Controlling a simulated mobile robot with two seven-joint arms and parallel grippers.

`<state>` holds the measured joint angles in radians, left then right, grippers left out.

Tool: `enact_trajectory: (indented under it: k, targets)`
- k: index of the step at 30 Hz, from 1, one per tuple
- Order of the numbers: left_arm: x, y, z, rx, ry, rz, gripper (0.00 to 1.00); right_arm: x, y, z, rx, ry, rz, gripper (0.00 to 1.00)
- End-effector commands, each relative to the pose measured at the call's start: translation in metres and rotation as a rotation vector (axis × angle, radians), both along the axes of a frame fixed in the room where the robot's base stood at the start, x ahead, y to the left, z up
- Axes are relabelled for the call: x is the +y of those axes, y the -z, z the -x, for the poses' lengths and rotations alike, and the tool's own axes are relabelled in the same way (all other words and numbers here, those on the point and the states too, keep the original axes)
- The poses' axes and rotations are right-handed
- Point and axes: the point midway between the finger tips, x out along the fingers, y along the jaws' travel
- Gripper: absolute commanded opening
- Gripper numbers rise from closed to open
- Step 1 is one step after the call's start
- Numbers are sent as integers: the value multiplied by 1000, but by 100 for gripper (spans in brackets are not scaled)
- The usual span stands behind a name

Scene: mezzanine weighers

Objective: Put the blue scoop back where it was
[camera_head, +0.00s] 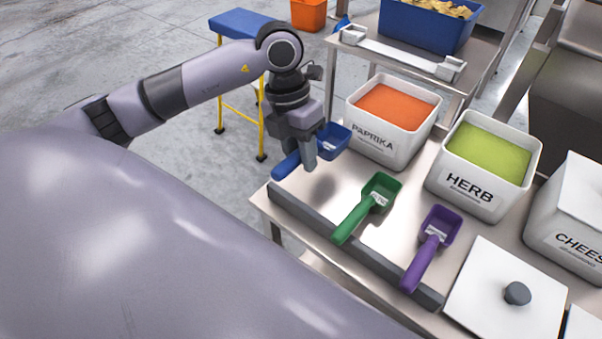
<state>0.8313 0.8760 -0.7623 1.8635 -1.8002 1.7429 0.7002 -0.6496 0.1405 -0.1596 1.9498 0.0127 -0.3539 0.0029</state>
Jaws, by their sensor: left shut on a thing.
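The blue scoop (334,141) is in my left gripper (307,160), near the left end of the steel table (318,218). The gripper is shut on it. Its blue handle end shows left of the fingers and its bowl shows right of them, beside the paprika bin (371,141). A dark shadow lies on the table below the gripper, and the scoop looks held a little above the surface. My right gripper is not in view.
A green scoop (378,190) and a purple scoop (437,231) lie with handles towards a dark strip (345,245) along the front edge. A herb bin (484,166), a cheese bin (572,215) and a white lid (500,300) stand to the right. The table left of the green scoop is bare.

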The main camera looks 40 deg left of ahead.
Motion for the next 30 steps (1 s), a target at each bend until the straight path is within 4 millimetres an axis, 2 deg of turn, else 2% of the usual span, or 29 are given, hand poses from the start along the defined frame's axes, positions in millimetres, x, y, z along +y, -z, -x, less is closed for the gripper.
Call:
enact_trajectory:
  k: [3, 8, 15, 27, 28, 30]
  targets:
    - [0, 15, 0, 1, 1, 0, 0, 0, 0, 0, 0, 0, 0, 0]
    - [-1, 24, 0, 1, 1, 1, 0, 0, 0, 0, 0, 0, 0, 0]
    - [-1, 58, 1, 2, 0, 1, 0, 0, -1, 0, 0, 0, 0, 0]
    - [0, 66, 0, -1, 1, 0, 0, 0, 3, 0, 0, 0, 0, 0]
    - [0, 64, 0, -1, 1, 0, 41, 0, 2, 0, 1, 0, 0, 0]
    - [0, 64, 0, 0, 1, 0, 57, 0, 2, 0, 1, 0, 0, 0]
